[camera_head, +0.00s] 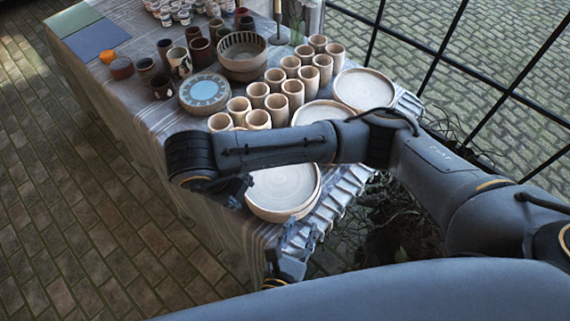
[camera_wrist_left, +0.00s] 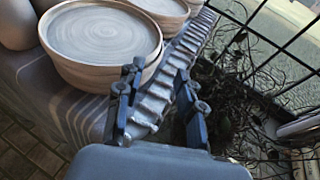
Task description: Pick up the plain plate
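A plain pale clay plate (camera_head: 284,188) with a raised rim lies near the table's front right corner, partly covered by my arm in the head view. It fills the upper left of the left wrist view (camera_wrist_left: 100,35). Two more plain plates lie behind it, a middle one (camera_head: 318,112) and a far one (camera_head: 364,88). My left gripper (camera_head: 299,236) is at the table edge just in front of the nearest plate, open and empty, with its fingers apart (camera_wrist_left: 157,105). The other arm crosses above the table from the right; its dark end (camera_head: 236,188) hangs beside the plate, fingers unclear.
Rows of plain cups (camera_head: 292,92) stand left of the plates. A blue-patterned round plate (camera_head: 205,93), a striped bowl (camera_head: 242,56) and dark cups stand further left. A striped cloth (camera_head: 140,115) covers the table. A black metal grid (camera_head: 440,55) and plants lie beyond the right edge.

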